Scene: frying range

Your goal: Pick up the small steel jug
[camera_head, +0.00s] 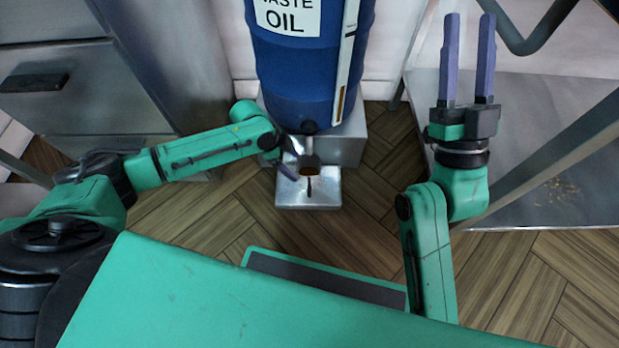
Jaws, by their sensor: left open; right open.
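The small steel jug (309,161) appears as a small shiny vessel with a brown inside, below the spout at the foot of the blue drum (305,75) and over a steel drip tray (322,198). It is small and partly covered, so its full shape and handle are hard to tell. My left gripper (291,168) is open right beside the jug, on its left. My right gripper (469,30) is open and empty, far to the right, fingers pointing up the picture.
The drum, labelled as waste oil, stands on a grey steel block (345,140). Steel cabinets (75,95) are at the left. A steel shelf (555,175) with metal legs is at the right, near my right arm.

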